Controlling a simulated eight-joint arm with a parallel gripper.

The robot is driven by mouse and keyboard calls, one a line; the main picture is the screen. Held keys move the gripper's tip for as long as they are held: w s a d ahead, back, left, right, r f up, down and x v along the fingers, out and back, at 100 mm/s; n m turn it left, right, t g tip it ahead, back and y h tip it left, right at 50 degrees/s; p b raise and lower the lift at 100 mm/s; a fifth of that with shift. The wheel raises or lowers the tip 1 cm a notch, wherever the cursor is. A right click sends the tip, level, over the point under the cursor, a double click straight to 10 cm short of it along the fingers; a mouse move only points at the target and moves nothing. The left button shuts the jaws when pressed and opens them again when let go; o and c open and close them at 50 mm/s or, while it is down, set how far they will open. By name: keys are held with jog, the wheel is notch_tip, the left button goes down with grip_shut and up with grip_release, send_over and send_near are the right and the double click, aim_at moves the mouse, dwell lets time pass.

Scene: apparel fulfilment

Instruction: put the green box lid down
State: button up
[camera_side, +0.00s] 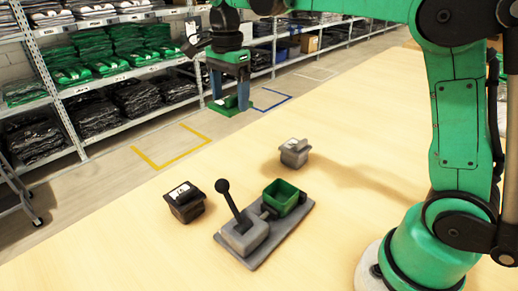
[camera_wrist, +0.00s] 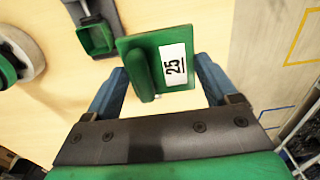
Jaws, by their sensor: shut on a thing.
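The green box lid (camera_wrist: 140,48), with a white label reading 25, is between the blue fingers of my gripper (camera_wrist: 162,75) in the wrist view. In the side view my gripper (camera_side: 229,100) is shut on the lid (camera_side: 222,105) and holds it up in the air, toward the far side of the table. The open green box (camera_side: 281,197) stands on a grey base plate (camera_side: 276,239) on the table. It also shows at the top left of the wrist view (camera_wrist: 97,38).
A black lever (camera_side: 228,198) stands on the same plate. A dark box (camera_side: 185,203) is to its left and a grey box (camera_side: 294,153) is behind. The wooden table (camera_side: 340,240) is otherwise largely clear. Shelves of folded clothes (camera_side: 120,45) stand beyond the floor.

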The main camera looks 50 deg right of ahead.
aim_at(236, 182)
notch_tip(236, 182, down, 19)
jog(key=shift+f, duration=0.1)
dwell(0.3)
jog(key=o, duration=1)
jog(key=shift+f, duration=0.1)
jog(key=shift+o, duration=0.2)
notch_tip(236, 182, up, 12)
jog(key=f, duration=0.1)
jog(key=s+a+r+n+t, duration=0.1)
jog(key=s+r+n+t, duration=0.1)
jog(key=s+n+t, duration=0.5)
jog(key=shift+s+r+n, duration=0.2)
jog(key=shift+s+n, duration=2.45)
jog(key=shift+n, duration=2.85)
